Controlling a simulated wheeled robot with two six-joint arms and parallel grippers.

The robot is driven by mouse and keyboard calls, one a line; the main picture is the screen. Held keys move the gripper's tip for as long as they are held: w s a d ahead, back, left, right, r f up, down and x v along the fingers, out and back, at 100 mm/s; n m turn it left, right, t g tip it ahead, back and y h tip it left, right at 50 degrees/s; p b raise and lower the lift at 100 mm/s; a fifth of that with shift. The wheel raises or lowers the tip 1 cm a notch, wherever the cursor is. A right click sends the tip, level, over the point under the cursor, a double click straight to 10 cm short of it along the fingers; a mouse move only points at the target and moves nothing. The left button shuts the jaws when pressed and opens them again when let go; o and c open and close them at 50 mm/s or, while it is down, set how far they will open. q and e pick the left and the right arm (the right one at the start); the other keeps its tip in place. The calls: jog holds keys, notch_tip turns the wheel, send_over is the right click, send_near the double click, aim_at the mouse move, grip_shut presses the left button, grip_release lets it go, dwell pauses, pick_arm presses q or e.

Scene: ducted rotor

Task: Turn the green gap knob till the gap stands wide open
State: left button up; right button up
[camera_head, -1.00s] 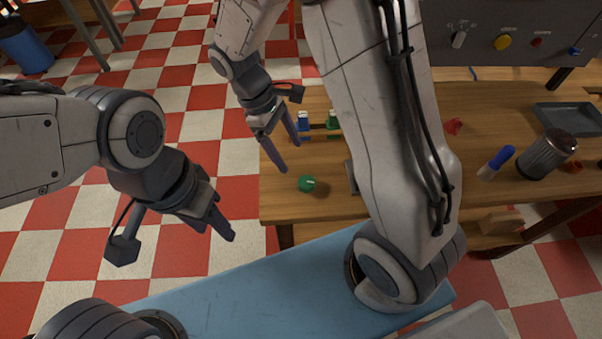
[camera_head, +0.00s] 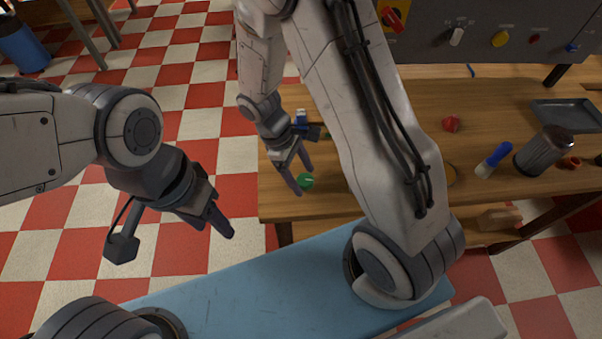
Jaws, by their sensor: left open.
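The green knob (camera_head: 306,181), round with a pale mark on top, is at the left front part of the wooden table. My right gripper (camera_head: 305,181) is open, its two fingers apart, with the tips right beside the knob. From this view I cannot tell whether they touch it or are above it. My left gripper (camera_head: 224,224) is open and empty, over the floor left of the table. The gap and what lies right of the knob are hidden behind my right arm.
On the wooden table (camera_head: 480,110) are a blue-capped item (camera_head: 300,117), a red piece (camera_head: 451,124), a blue-handled tool (camera_head: 494,160), a dark metal cup (camera_head: 546,151) and a grey tray (camera_head: 566,116). A grey control panel (camera_head: 480,45) stands at the back.

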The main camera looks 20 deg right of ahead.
grip_shut()
